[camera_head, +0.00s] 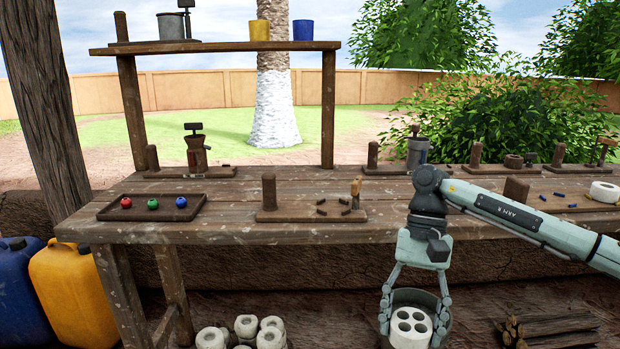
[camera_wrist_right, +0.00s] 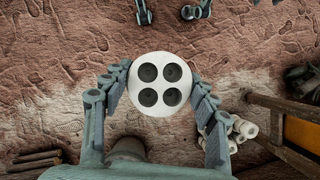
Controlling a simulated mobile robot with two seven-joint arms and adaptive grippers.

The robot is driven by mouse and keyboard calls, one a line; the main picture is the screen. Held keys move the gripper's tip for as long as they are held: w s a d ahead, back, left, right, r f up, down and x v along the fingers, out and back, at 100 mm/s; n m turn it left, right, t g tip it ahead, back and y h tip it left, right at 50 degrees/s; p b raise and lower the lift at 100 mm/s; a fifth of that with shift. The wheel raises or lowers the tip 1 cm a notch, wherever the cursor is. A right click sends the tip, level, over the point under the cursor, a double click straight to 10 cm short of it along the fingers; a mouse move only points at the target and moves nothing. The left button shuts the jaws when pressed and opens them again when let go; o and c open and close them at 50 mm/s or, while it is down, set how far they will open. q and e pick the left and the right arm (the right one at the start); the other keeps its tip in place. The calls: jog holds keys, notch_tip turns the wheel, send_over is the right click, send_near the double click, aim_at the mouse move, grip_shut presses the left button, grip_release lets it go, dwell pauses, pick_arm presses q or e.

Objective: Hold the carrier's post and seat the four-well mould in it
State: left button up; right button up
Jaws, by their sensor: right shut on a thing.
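My right gripper (camera_head: 412,325) reaches down in front of the table, its fingers shut around the sides of the white round four-well mould (camera_head: 408,333). In the right wrist view the mould (camera_wrist_right: 160,84) shows its four dark wells facing the camera, between the two fingers (camera_wrist_right: 160,95). What appears to be the carrier, a wooden board (camera_head: 290,216) with a thick post (camera_head: 269,191) at its left end, sits near the table's front edge. Several short dark pegs and a thin upright stand on its right part. The carrier is apart from the gripper and mould. My left gripper is not in view.
A dark round tub (camera_head: 440,304) shows behind the mould. A tray (camera_head: 105,213) with coloured balls is left on the table (camera_head: 225,228). White cylinders (camera_head: 246,326) and firewood (camera_head: 558,325) lie on the ground. Other post boards stand behind, and a shelf (camera_head: 220,47) rises above.

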aim_at(427, 333)
jog(key=s+n, duration=0.1)
jog(key=s+d+f+n+h, duration=0.1)
jog(key=n, duration=0.1)
jog(key=shift+s+d+f, duration=0.2)
jog(key=shift+s+f, duration=0.05)
jog(key=shift+f, duration=0.05)
jog(key=shift+s+d+n+h, duration=0.2)
jog(key=shift+s+n+h, duration=0.15)
jog(key=shift+n, duration=0.35)
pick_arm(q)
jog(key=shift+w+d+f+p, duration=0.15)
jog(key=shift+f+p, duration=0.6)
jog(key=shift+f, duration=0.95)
pick_arm(e)
jog(key=shift+w+r, duration=0.15)
jog(key=shift+r, duration=0.4)
